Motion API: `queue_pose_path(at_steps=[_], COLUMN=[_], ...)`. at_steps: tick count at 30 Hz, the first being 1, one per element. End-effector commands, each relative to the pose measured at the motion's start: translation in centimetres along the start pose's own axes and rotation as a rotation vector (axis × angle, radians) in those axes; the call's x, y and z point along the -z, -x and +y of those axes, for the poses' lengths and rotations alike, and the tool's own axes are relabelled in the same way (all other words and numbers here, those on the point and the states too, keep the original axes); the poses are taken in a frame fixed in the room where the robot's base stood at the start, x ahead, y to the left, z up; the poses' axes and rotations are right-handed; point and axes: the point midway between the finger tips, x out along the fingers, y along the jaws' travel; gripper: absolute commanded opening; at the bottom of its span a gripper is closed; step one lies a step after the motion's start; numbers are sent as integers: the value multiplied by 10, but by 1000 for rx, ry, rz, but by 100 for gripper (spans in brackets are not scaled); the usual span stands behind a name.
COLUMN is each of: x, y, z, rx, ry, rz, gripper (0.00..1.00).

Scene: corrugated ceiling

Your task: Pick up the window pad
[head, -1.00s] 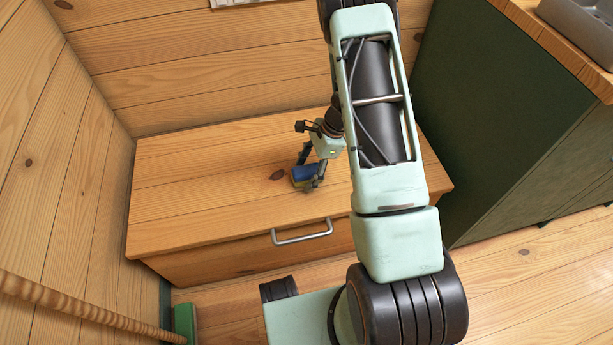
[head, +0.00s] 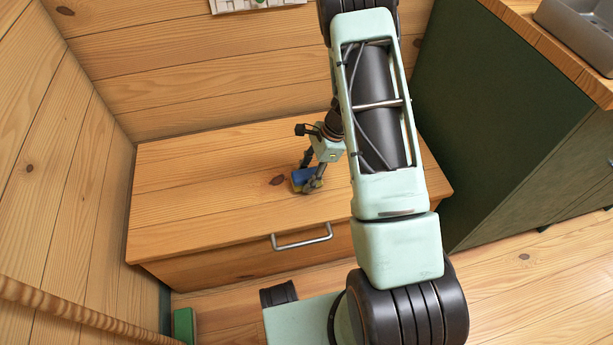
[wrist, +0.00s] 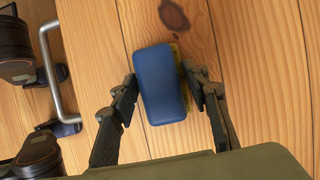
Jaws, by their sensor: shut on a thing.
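The window pad (head: 299,179) is a small block with a blue top and a yellow layer under it. It is at the top of the wooden chest, near its middle. In the wrist view the pad (wrist: 161,84) shows its blue face, with a strip of yellow along its right side. My gripper (head: 310,182) is shut on the pad, with one finger at each side. In the wrist view the fingers of my gripper (wrist: 163,88) flank the pad's left and right sides. I cannot tell whether the pad touches the wood.
The wooden chest (head: 200,215) has a metal handle (head: 302,237) on its front. Plank walls stand behind and to the left. A green cabinet (head: 500,120) stands at the right with a grey tray (head: 580,30) on top. The chest top left of the pad is clear.

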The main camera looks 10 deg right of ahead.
Motion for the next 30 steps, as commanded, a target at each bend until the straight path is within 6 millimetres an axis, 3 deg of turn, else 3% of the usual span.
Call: queue_pose_path(at_steps=[5,14,21,30], x=[-11,-35,-41,-46], y=[26,86,102,113], z=[-1,53,104,137], rx=[3,3,1,0], ry=[3,0,-2,0], rz=[0,-1,-2,-1], gripper=[19,19,19,19])
